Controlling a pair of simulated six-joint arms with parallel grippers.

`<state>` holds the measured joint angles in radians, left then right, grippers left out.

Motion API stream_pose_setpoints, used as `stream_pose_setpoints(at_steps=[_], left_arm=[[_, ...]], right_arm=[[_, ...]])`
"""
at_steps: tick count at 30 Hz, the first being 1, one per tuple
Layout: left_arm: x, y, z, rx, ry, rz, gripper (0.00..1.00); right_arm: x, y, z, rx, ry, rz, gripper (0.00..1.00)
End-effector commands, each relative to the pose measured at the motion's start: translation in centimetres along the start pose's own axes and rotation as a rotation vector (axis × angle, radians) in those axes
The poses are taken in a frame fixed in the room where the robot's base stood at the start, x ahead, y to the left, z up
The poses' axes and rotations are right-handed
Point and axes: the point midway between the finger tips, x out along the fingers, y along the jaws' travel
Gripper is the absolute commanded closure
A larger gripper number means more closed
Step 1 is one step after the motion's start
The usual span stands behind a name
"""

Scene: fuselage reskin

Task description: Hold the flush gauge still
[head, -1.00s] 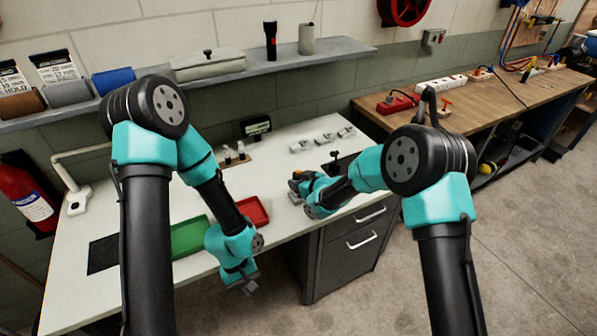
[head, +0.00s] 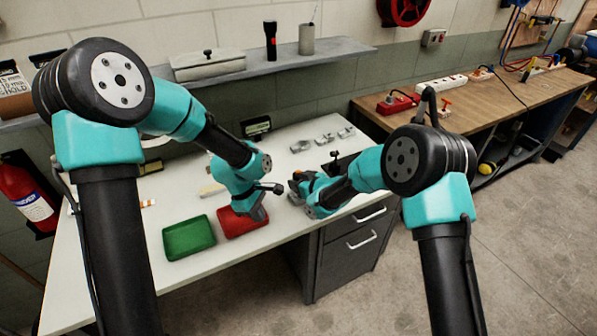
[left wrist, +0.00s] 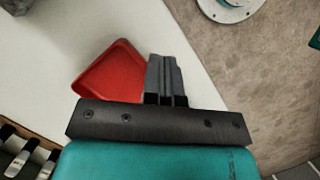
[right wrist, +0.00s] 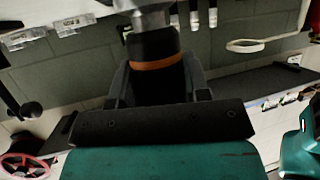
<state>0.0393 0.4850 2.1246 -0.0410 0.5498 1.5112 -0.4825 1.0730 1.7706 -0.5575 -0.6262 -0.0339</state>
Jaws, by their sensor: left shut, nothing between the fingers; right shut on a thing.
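In the right wrist view a dark cylinder with an orange band and a grey metal end, which looks like the flush gauge (right wrist: 155,50), stands between the fingers of my right gripper (right wrist: 157,82). The right gripper is shut on it. In the head view this gripper (head: 298,188) is over the right part of the white table, and the gauge is small and hard to make out. My left gripper (head: 259,212) is shut and empty by the red tray. In the left wrist view its fingers (left wrist: 165,75) are together, beside the tray.
The red tray (head: 236,225) and the green tray (head: 188,238) lie near the front edge of the white table (head: 170,278). Several small metal pieces (head: 325,139) lie at the back. Drawers (head: 350,245) are below on the right. A wooden bench (head: 500,97) stands further right.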

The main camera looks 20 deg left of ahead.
Motion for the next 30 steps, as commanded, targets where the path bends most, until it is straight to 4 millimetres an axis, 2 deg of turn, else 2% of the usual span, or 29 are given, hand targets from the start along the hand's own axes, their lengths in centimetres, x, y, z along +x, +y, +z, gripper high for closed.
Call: stream_pose_setpoints(at_steps=[1, 6, 15, 21, 30], left_arm=[[-0.8, 1.8, 0.8, 0.0, -0.013, 0.049, 1.0], [-3.5, 7.1, 3.5, -0.005, -0.066, 0.21, 1.0], [-9.6, 15.1, 8.7, -0.012, -0.16, 0.478, 1.0], [-12.5, 17.9, 10.9, -0.017, -0.202, 0.584, 1.0], [-13.1, 18.4, 11.3, -0.018, -0.211, 0.607, 1.0]], right_arm=[[0.0, 0.0, 0.0, 0.0, 0.0, 0.0, 0.9], [0.0, 0.0, 0.0, 0.0, 0.0, 0.0, 0.9], [0.0, 0.0, 0.0, 0.0, 0.0, 0.0, 0.9], [0.0, 0.0, 0.0, 0.0, 0.0, 0.0, 0.9], [0.0, 0.0, 0.0, 0.0, 0.0, 0.0, 0.9]])
